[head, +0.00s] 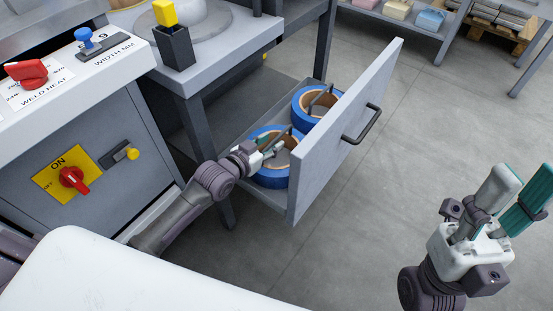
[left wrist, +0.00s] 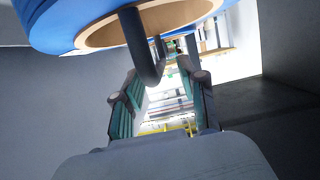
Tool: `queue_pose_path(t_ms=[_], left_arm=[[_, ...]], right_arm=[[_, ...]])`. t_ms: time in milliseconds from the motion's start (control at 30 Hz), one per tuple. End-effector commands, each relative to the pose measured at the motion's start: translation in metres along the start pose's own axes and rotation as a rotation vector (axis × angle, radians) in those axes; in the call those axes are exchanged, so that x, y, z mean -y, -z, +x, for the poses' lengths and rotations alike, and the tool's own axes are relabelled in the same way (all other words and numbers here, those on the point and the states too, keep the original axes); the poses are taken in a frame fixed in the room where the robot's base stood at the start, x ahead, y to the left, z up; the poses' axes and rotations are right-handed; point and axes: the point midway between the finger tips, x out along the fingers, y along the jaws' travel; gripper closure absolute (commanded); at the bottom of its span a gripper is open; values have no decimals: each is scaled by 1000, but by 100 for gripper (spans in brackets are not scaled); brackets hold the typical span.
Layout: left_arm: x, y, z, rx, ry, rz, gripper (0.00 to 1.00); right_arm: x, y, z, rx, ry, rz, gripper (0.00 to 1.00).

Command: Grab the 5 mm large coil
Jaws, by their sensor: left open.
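Two blue coils with brown cores lie in the open drawer (head: 293,200) in the head view: a nearer coil (head: 272,180) and a farther coil (head: 304,118). No size label is readable, so I cannot tell which is the 5 mm large one. My left gripper (head: 272,149) is at the nearer coil, over its ring, and hides part of it. In the left wrist view, the left gripper's teal-padded fingers (left wrist: 158,100) are apart with nothing between them. A blue coil (left wrist: 75,22) and a dark bar (left wrist: 138,45) show above them. My right gripper (head: 518,193) is open and empty at the right.
The drawer front (head: 345,130) with its dark handle (head: 362,126) stands out over clear floor. A machine panel with red knobs (head: 73,180) is at the left. A dark holder with a yellow piece (head: 174,48) stands on the bench. A shelf and pallet are at the back.

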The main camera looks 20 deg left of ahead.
Motion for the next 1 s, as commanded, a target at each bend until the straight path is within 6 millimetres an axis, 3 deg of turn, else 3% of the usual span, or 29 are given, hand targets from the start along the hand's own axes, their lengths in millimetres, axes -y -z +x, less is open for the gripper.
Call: queue_pose_path(t_ms=[133,400,433,667,1000], left_arm=[[0,-2,19,-2,0,0,59],[0,0,22,0,0,0,59],[0,0,22,0,0,0,60],[0,-1,22,0,0,0,99],[0,-1,22,0,0,0,100]], right_arm=[[0,-3,0,-28,11,-4,61],[0,-4,4,-31,13,-5,61],[0,-4,4,-31,13,-5,61],[0,-4,4,-31,14,-4,61],[0,-4,4,-31,14,-4,61]])
